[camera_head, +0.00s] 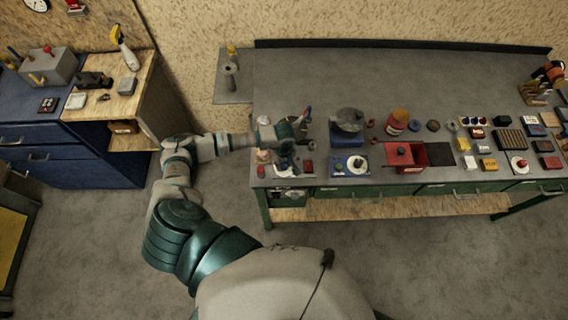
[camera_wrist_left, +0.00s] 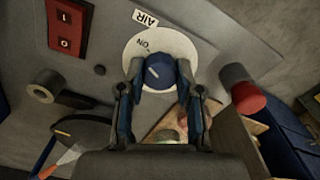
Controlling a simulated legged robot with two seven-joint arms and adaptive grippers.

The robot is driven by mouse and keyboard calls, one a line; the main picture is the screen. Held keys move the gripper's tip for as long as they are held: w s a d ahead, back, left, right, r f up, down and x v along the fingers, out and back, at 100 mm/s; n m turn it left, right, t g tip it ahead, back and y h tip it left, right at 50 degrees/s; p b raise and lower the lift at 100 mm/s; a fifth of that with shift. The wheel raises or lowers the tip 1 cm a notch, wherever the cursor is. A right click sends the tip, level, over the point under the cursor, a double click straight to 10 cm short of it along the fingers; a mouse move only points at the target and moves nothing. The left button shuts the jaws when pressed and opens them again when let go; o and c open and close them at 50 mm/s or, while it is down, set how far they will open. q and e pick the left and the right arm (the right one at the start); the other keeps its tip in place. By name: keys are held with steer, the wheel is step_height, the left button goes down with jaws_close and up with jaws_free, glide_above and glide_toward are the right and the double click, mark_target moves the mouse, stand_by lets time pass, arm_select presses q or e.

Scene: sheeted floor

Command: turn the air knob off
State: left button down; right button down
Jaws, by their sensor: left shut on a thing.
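The air knob (camera_wrist_left: 158,66) is blue and sits on a round white dial (camera_wrist_left: 133,50) marked ON, below a white AIR label (camera_wrist_left: 145,18) in the left wrist view. My left gripper (camera_wrist_left: 160,78) has a fingertip on each side of the knob and is shut on it. A small pale mark shows on the knob, near the ON side; its exact setting is hard to read. In the head view my left gripper (camera_head: 287,136) is at the left end of the bench, and I cannot make out the knob there. My right gripper is not in view.
A red I/O switch (camera_wrist_left: 68,28) and a black ring-shaped part (camera_wrist_left: 44,92) are left of the dial. A red cylindrical button (camera_wrist_left: 244,92) sticks out to its right. The green bench (camera_head: 400,75) holds a red box (camera_head: 403,156) and several small items; its back is clear.

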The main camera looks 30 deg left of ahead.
arm_select(q)
steer(key=shift+w+n+b, duration=0.1)
steer(key=shift+n+b, duration=0.5)
steer(key=shift+n, duration=0.5)
steer(key=n+b, duration=0.1)
steer(key=n, duration=0.2)
steer(key=shift+n+b, duration=0.3)
steer(key=shift+b, duration=0.05)
steer(key=n+b, duration=0.1)
steer(key=n, duration=0.1)
steer(key=shift+n, duration=0.3)
steer(key=n+b, duration=0.1)
steer(key=n, duration=0.2)
steer(key=shift+a+n, duration=0.1)
steer(key=shift+n, duration=0.2)
steer(key=n+b, duration=0.1)
steer(key=n, duration=0.4)
steer(key=shift+n+b, duration=0.3)
steer(key=shift+b, duration=0.1)
steer(key=n, duration=0.5)
steer(key=shift+r+n+b, duration=0.1)
steer(key=shift+n+b, duration=0.2)
steer(key=shift+b, duration=0.05)
